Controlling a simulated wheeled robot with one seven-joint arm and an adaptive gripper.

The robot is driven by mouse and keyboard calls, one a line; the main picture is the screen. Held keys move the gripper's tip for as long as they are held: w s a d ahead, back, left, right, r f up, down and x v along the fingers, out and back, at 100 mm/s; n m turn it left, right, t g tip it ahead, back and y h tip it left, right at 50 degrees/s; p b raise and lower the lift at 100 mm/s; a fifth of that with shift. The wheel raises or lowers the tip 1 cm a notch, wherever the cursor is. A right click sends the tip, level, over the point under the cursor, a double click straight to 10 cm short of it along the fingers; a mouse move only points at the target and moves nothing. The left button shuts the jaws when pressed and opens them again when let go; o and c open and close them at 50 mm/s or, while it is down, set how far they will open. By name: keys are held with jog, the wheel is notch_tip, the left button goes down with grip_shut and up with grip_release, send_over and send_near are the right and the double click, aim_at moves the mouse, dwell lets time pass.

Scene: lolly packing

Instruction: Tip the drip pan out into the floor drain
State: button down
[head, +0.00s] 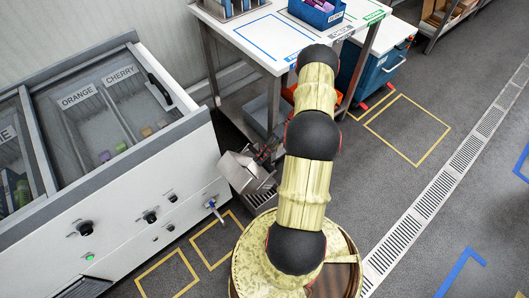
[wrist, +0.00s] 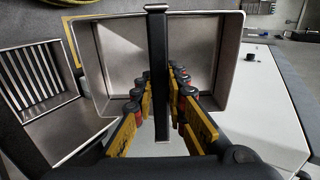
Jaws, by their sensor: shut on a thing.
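The drip pan (wrist: 118,62) is a grey metal tray with a dark bar handle (wrist: 156,75) across its middle in the wrist view. My gripper (wrist: 162,105) has its yellow-padded fingers on both sides of this handle and is shut on it. The pan's open inside faces the wrist camera; I cannot tell whether liquid is in it. In the head view the pan (head: 238,168) is beside the white cabinet's right end, at my gripper (head: 268,154), which is small and partly hidden. The floor drain (head: 433,196) is a long pale grating running diagonally at the right.
A slatted metal box (wrist: 35,75) is close left of the pan. The white cabinet (head: 150,225) with lolly compartments stands at left. A white table (head: 275,42) and blue cart (head: 375,70) are at the back. Grey floor between the cart and drain is clear.

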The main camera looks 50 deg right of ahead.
jog(key=a+f+h+p, duration=0.1)
jog(key=a+f+h, duration=0.1)
jog(key=a+h, duration=0.1)
jog(key=w+a+f+g+h+p, duration=0.1)
jog(key=a+f+h, duration=0.1)
jog(key=a+h, duration=0.1)
jog(key=w+a+f+g+h+p, duration=0.1)
jog(key=a+f+h, duration=0.1)
jog(key=a+h, duration=0.1)
jog(key=shift+h+p, duration=0.3)
jog(key=shift+p, duration=0.05)
jog(key=shift+w+a+f+g+h, duration=0.15)
jog(key=shift+a+f+g+h, duration=0.15)
jog(key=shift+f+g+h, duration=0.25)
jog(key=shift+r, duration=0.1)
